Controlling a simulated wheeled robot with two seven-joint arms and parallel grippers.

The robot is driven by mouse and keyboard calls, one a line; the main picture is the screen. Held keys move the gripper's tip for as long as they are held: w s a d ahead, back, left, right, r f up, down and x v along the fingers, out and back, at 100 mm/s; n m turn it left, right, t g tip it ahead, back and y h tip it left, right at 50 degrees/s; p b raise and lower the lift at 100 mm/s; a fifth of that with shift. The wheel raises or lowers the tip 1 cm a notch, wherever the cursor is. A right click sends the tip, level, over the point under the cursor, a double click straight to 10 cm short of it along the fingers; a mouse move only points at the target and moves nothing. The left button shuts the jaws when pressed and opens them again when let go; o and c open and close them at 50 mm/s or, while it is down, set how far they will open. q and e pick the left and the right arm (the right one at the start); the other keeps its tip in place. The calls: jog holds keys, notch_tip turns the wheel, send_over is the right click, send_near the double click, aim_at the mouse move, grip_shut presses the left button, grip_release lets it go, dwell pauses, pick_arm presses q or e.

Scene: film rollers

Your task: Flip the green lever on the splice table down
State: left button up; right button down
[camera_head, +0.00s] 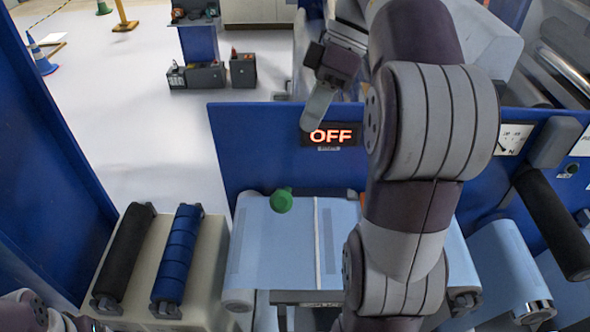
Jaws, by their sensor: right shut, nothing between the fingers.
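The green lever (282,201) shows as a round green knob with a short tip above the upper part of the pale blue splice table (262,262). Its stem is not clear, so I cannot tell its exact tilt. My right arm comes up from the bottom and covers the right part of the table. My right gripper (316,112) is shut and empty, in front of the blue panel near the lit OFF sign (332,136). It appears above the green lever in the picture and apart from it. Only links of my left arm show at the bottom left corner.
A blue panel (235,150) stands behind the table. A black roller (126,255) and a blue roller (178,255) lie on a cream stand at left. A dark roller (552,222) juts out at right. Open floor lies beyond at upper left.

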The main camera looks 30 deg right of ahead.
aim_at(285, 195)
pick_arm(q)
jog(key=shift+s+a+r+p, duration=0.1)
jog(key=shift+a+r+p, duration=0.1)
jog(key=shift+r+p, duration=0.4)
jog(key=shift+s+a+r+p, duration=0.1)
jog(key=shift+a+r+p, duration=0.05)
jog(key=shift+r+p, duration=0.45)
pick_arm(e)
jog(key=s+a+f, duration=0.3)
jog(key=a+f, duration=0.3)
jog(key=shift+f, duration=0.35)
pick_arm(q)
jog(key=shift+w+f, duration=0.1)
pick_arm(e)
jog(key=shift+d, duration=0.1)
